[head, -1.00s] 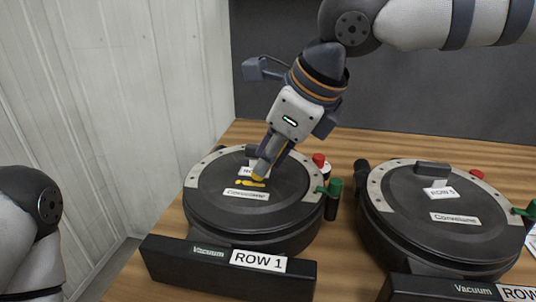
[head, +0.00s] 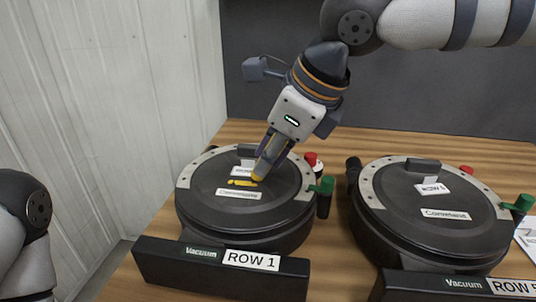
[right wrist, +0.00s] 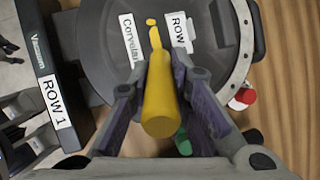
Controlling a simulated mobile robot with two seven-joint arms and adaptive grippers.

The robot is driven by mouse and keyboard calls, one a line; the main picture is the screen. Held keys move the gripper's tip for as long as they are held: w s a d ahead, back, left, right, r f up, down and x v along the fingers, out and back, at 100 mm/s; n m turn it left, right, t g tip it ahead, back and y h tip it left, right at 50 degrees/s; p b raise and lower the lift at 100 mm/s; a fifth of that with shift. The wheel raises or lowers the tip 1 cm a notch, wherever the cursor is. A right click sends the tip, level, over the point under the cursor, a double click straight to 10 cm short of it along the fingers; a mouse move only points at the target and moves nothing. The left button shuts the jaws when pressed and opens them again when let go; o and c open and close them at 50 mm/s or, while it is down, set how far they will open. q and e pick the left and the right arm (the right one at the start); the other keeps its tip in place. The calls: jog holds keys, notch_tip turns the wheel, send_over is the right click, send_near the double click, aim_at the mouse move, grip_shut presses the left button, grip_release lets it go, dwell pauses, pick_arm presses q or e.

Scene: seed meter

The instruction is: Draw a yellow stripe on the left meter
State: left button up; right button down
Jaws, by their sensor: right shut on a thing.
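The left meter (head: 248,208), labelled ROW 1, is a round black drum with a grey-rimmed lid. My right gripper (head: 267,157) is shut on a yellow marker (head: 262,168) and holds it tilted over this lid. Its tip is at or just above the lid, by the right end of a short, broken yellow mark (head: 242,183). The mark lies between the lid's two white labels. The right wrist view shows the marker (right wrist: 160,100) between the fingers, with a yellow spot (right wrist: 151,21) beyond its tip. My left arm shows at the left edge; its gripper is out of view.
The right meter (head: 430,215), labelled ROW 5, stands beside the left one on the wooden table (head: 330,145). Red and green knobs (head: 324,187) stick out at the left meter's right side. A pale panelled wall (head: 100,100) is on the left.

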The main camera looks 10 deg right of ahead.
jog(key=shift+d, duration=0.15)
jog(key=shift+s+d, duration=0.1)
jog(key=shift+d, duration=0.1)
jog(key=shift+r, duration=3.05)
